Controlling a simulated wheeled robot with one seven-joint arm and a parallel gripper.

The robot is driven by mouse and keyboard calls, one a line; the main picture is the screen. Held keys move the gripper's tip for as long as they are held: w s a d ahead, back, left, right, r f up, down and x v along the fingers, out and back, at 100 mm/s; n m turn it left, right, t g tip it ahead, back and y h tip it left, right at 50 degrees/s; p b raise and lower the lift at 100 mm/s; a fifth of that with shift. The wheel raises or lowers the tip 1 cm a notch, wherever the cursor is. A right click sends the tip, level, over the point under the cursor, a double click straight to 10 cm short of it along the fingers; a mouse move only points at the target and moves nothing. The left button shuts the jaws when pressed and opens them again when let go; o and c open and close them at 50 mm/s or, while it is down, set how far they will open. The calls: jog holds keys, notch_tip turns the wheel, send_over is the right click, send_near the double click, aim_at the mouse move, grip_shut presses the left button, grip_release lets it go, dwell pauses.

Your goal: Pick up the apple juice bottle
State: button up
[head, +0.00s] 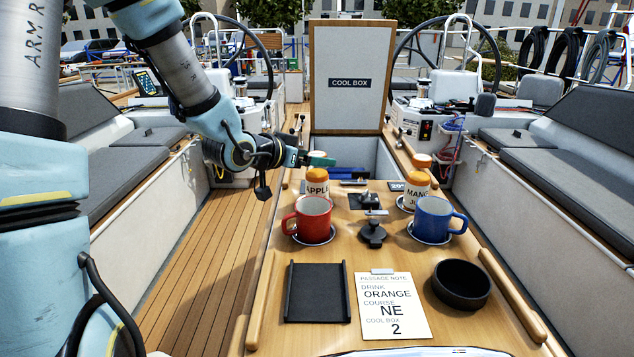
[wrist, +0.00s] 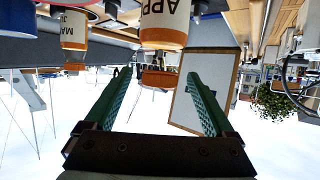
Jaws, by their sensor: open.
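The apple juice bottle (head: 317,187) stands upright on the table behind the red mug, with an orange shoulder and a label reading APPLE. The wrist view is upside down. There the bottle (wrist: 163,32) hangs from the top edge, and its orange cap (wrist: 158,79) shows between the two spread green fingers of my gripper (wrist: 156,74). The gripper is open and holds nothing. I cannot tell whether the cap is between the fingertips or just beyond them.
A mango juice bottle (head: 416,189) stands to the right. A red mug (head: 313,222) and a blue mug (head: 433,221) stand in front on saucers. A black tray (head: 318,292), a passage note (head: 394,306) and a black bowl (head: 461,284) lie nearer. The cool box lid (head: 349,110) stands open behind.

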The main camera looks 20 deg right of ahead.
jog(key=shift+x, duration=0.9)
grip_shut()
dwell(0.4)
